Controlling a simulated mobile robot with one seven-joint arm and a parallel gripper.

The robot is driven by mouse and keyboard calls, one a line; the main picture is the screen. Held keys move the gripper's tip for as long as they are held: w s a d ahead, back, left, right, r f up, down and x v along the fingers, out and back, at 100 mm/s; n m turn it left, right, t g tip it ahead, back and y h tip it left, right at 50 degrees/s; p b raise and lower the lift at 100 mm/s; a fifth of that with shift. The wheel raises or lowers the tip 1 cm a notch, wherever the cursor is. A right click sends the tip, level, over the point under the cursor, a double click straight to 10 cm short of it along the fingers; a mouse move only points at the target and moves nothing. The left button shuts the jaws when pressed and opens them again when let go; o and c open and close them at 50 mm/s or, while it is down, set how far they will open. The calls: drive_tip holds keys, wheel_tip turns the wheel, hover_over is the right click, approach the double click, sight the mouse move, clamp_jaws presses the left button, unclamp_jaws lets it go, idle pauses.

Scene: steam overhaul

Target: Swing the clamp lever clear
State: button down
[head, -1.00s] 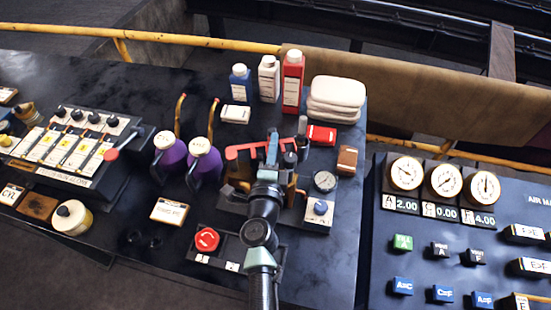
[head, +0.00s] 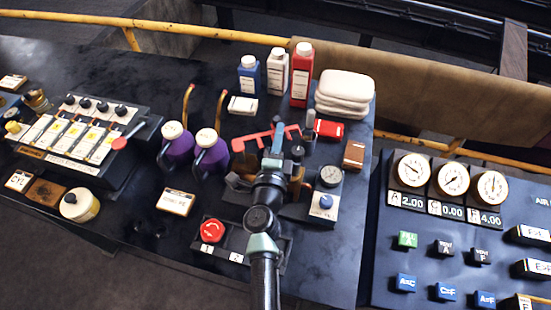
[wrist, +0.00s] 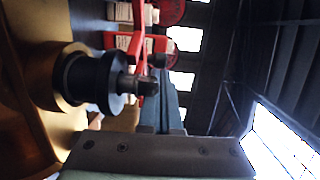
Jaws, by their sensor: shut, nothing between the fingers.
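The red clamp lever (head: 252,138) lies across the top of a dark fixture (head: 238,182) on the bench, in the middle of the head view. Its red arm also shows in the wrist view (wrist: 138,40), up and left of my fingers. My gripper (head: 278,132) is shut and empty, pointing away from me, its fingers at the lever's right part. In the wrist view the shut fingers (wrist: 166,88) reach up past a black and brass round part (wrist: 85,80) on the left. Whether they touch the lever cannot be told. My wrist hides part of the fixture.
Purple oil cans (head: 210,155) stand just left of the fixture. A gauge (head: 331,176) stands close on the right, and a red stop button (head: 212,230) in front. Bottles (head: 301,75) and folded cloths (head: 344,95) stand behind.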

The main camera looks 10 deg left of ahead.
drive_tip(key=s+p, duration=0.1)
drive_tip(key=s, duration=1.1)
drive_tip(key=shift+s+r, duration=0.3)
drive_tip(key=shift+a+r, duration=0.1)
